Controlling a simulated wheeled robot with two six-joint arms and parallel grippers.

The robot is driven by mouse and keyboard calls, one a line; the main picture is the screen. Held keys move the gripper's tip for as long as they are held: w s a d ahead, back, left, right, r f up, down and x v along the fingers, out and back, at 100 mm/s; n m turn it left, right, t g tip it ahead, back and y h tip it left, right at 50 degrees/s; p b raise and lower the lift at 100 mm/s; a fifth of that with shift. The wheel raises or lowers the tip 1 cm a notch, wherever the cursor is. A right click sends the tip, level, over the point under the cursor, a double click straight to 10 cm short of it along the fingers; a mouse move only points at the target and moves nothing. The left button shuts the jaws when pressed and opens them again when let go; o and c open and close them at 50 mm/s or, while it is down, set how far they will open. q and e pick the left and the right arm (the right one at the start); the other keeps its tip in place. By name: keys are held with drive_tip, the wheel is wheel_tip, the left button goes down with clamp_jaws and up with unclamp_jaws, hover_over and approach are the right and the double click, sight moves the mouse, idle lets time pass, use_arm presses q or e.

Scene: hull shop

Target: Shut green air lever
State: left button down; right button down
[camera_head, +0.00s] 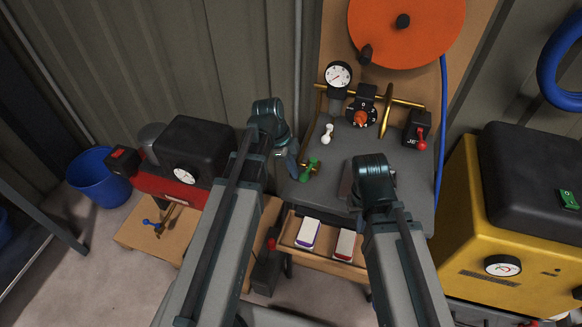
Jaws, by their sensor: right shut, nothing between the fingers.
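The green lever (309,171) is at the left front of the grey bench top, on a brass fitting. It slants up and to the right. My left gripper (293,168) is just left of it, pointing down, partly hidden by its own wrist. I cannot tell whether its fingers touch the lever or how far apart they are. My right gripper (347,187) is shut and empty over the bench, to the right of the green lever and apart from it, largely hidden by its wrist.
On the bench are a white lever (327,134), a pressure gauge (339,76), a dial (362,115) and a red lever (421,138). Below is an open drawer (290,241) with two small boxes. A red compressor (168,187) with a blue lever (150,224) stands left, a yellow machine (465,235) right.

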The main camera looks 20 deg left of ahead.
use_arm(q)
drive_tip(key=shift+s+d, duration=0.3)
drive_tip(key=shift+d, duration=0.25)
drive_tip(key=shift+w+a, duration=0.1)
drive_tip(key=shift+a, duration=0.05)
drive_tip(key=shift+w+a, duration=0.45)
drive_tip(key=shift+a, duration=0.1)
use_arm(e)
drive_tip(key=shift+a, duration=0.1)
